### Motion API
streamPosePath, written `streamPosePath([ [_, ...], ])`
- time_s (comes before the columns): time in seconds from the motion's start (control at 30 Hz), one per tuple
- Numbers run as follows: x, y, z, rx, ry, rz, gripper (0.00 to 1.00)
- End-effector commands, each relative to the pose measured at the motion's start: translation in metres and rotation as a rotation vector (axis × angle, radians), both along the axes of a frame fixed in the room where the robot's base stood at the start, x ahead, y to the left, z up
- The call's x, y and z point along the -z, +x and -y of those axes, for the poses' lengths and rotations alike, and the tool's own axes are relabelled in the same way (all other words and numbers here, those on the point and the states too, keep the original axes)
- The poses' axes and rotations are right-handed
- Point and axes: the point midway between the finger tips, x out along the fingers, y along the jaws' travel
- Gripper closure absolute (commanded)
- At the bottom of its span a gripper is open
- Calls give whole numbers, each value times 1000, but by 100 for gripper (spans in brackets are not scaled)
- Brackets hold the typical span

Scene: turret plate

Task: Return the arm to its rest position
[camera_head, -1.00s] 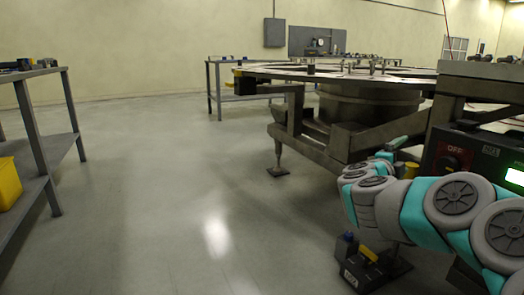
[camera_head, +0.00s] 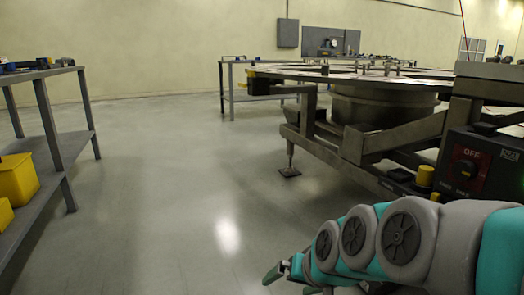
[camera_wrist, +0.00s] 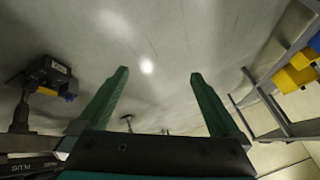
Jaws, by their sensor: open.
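My arm (camera_head: 400,240), grey and teal with round dark joint caps, lies folded low across the bottom right of the head view. My gripper (camera_head: 278,272) shows only partly at the arm's left end, low over the floor. In the wrist view my gripper (camera_wrist: 159,73) has its two green fingers wide apart, with bare floor between them and nothing held.
A round turret plate (camera_head: 350,72) on a metal frame stands behind the arm. A control box (camera_head: 468,165) marked OFF is at right. A grey shelf (camera_head: 50,140) with yellow bins (camera_head: 15,180) is at left. A black labelled device (camera_wrist: 48,75) shows in the wrist view. The middle floor is clear.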

Motion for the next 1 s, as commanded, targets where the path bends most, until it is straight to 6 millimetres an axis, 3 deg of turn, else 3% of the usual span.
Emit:
streamPosePath([
  [0.1,32,-64,23,-59,-117,-177,0],
  [0.2,48,-108,41,-88,-188,-301,0],
  [0.4,64,-180,73,-117,-289,-510,0],
  [0.57,66,-230,95,-119,-348,-652,0],
  [0.6,50,-227,94,-120,-345,-647,0],
  [1.0,-33,-225,93,-121,-342,-641,0],
])
